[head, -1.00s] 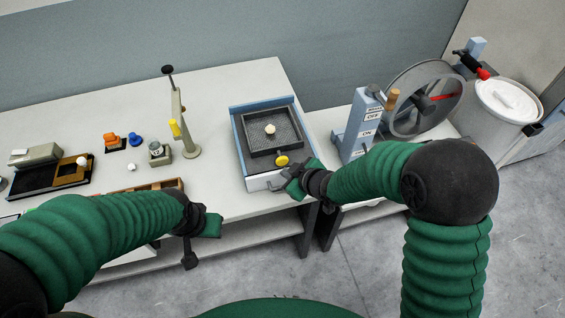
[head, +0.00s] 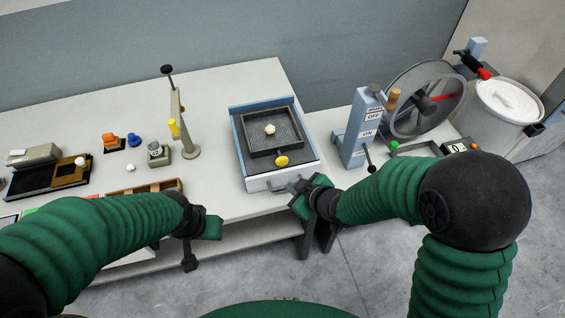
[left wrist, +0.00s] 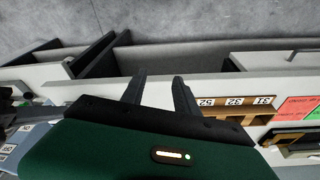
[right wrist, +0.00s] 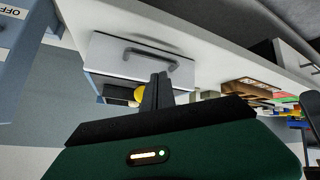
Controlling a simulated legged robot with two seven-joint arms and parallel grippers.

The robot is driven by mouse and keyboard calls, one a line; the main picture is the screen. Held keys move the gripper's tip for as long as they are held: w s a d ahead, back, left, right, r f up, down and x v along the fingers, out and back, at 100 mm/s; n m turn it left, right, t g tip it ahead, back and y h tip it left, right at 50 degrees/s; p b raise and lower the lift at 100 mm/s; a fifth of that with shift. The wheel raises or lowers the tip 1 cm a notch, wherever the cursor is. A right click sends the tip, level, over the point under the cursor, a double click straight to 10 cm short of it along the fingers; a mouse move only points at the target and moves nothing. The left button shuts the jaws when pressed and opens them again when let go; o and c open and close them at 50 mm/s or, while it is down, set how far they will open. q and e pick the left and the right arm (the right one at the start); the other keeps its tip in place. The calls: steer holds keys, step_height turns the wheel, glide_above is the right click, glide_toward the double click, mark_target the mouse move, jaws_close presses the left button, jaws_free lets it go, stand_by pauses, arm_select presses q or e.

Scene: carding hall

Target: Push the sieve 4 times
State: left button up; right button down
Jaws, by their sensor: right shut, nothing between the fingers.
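The sieve (head: 257,146), a dark square frame with mesh, sits in a blue-and-white box (head: 247,172) on the table. A pale lump (head: 269,129) lies on its mesh, and a yellow knob (head: 282,161) is at its front edge. The box's front has a grey handle, which also shows in the right wrist view (right wrist: 150,52). My right gripper (head: 297,187) is shut and empty, just off the box's front right corner. My left gripper (left wrist: 159,92) is open and empty by the table's front edge.
Right of the box stands a blue switch post (head: 362,130) with a wheel (head: 392,126) behind it. A stand with a yellow handle (head: 174,128) is left of the box. A wooden compartment tray (head: 165,187) lies near the front edge.

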arm_select(q)
jaws_close()
stand_by(0.3)
stand_by(1.6)
